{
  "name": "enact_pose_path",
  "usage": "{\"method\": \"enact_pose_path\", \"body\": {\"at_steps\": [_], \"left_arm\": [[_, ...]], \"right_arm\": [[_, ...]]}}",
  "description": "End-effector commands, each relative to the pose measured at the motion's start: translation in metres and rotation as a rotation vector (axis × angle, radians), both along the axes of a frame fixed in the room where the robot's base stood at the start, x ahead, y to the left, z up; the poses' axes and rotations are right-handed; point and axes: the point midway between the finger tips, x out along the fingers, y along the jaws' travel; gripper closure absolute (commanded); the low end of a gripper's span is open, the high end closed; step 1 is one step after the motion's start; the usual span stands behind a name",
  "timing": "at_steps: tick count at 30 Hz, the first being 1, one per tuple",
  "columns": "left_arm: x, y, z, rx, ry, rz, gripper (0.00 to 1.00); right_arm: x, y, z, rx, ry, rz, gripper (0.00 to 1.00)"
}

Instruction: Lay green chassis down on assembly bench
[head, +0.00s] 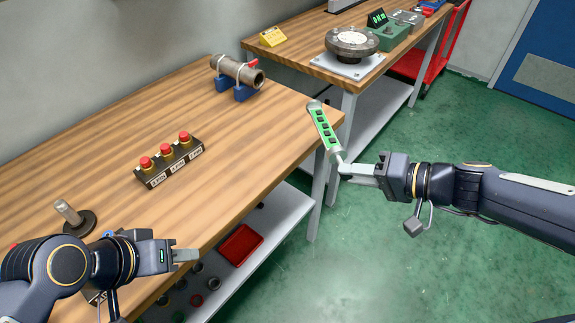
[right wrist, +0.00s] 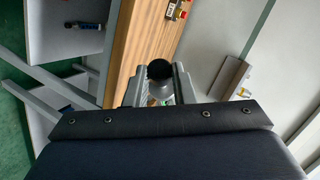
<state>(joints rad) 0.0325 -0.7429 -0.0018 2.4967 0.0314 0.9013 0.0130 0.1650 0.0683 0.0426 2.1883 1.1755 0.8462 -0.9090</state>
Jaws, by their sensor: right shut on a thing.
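The green chassis (head: 324,130) is a slim bar with a green face, dark square slots and pale rounded ends. My right gripper (head: 345,168) is shut on its lower end and holds it tilted, beside the right end of the wooden assembly bench (head: 110,135). In the right wrist view, a pale cylindrical end of the chassis (right wrist: 160,88) with a dark round tip shows between the fingers (right wrist: 158,82). Most of the chassis is hidden there. My left gripper (head: 184,256) is at the bench's front edge, with no held thing visible; its finger gap cannot be made out.
A pipe on blue vises (head: 238,73) stands at the bench's back right. A box with red buttons (head: 168,160) sits mid-bench; a small upright lever (head: 69,213) is near my left arm. A red tray (head: 240,245) lies on the lower shelf. Bare wood lies right of the button box.

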Motion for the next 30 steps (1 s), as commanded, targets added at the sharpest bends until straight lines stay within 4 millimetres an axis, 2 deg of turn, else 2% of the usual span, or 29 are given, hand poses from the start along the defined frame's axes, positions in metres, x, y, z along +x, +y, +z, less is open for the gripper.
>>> {"method": "enact_pose_path", "body": {"at_steps": [10,12,15,23,30], "left_arm": [[0.000,0.000,0.000,0.000,0.000,0.000,0.64],[0.000,0.000,-0.006,0.000,0.000,0.000,0.64],[0.000,0.000,-0.008,0.000,0.000,0.000,0.64],[0.000,0.000,-0.010,0.000,0.000,0.000,0.64],[0.000,0.000,-0.015,0.000,0.000,0.000,0.64]], "right_arm": [[0.042,0.074,-0.039,0.002,0.007,0.008,1.00],[0.048,0.083,-0.057,0.002,0.008,0.005,1.00],[0.056,0.094,-0.074,0.002,0.007,0.004,1.00],[0.065,0.109,-0.092,0.001,0.001,0.002,1.00],[0.067,0.111,-0.123,0.001,0.003,0.001,1.00]]}}
